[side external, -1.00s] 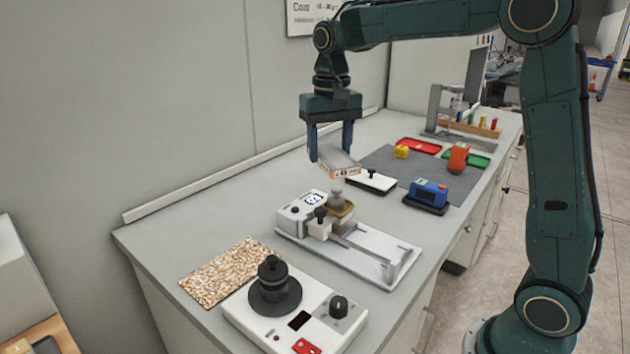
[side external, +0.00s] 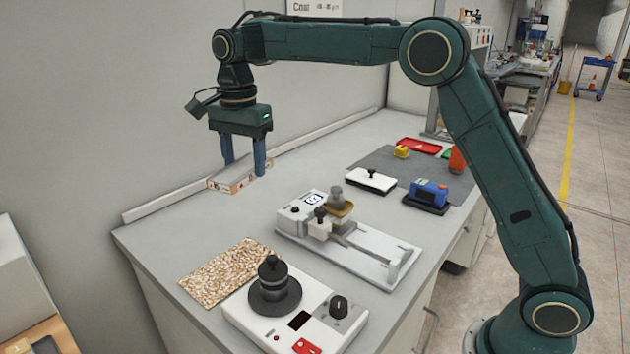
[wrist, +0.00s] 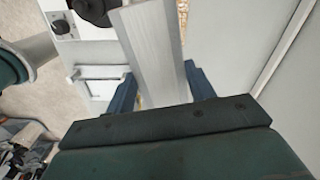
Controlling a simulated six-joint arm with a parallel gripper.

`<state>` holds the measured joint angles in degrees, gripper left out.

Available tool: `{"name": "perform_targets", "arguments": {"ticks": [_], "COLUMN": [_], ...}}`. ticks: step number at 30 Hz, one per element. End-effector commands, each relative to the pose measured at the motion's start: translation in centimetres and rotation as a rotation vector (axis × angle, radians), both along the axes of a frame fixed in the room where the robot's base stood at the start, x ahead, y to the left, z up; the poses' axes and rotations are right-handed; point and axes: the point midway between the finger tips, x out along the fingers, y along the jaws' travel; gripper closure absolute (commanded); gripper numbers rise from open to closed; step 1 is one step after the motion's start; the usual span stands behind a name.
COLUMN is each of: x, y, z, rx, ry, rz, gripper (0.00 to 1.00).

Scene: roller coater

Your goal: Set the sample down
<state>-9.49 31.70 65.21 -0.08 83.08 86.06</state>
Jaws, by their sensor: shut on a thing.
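The sample (side external: 234,180) is a flat, light grey piece with orange and white labelling on its edge. My gripper (side external: 245,168) is shut on it near the back of the bench, by the wall. In the side view it is close above the bench top or at it; I cannot tell whether it touches. In the wrist view the sample (wrist: 152,48) is a long pale bar between my two blue fingers (wrist: 158,92), reaching away over the bench.
A speckled tan panel (side external: 228,272) lies at the front left of the bench, beside a white device with a black knob (side external: 290,312). A white roller coater (side external: 340,235) stands mid-bench. A grey mat (side external: 385,160) holds a blue instrument (side external: 430,192). Bench between panel and wall is clear.

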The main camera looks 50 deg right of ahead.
Motion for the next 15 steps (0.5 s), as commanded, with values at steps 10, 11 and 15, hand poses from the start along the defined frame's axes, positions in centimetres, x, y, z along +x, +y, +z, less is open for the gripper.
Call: {"name": "perform_targets", "arguments": {"ticks": [10, 11, 15], "x": [1.4, 1.4, 1.6], "y": [4.2, 4.3, 4.7], "z": [-0.7, -0.7, -0.7], "rx": [0.000, 0.000, 0.000], "ry": [0.000, 0.001, -0.001], "rz": [-0.203, -0.211, -0.234], "gripper": [0.70, 0.70, 0.70]}}
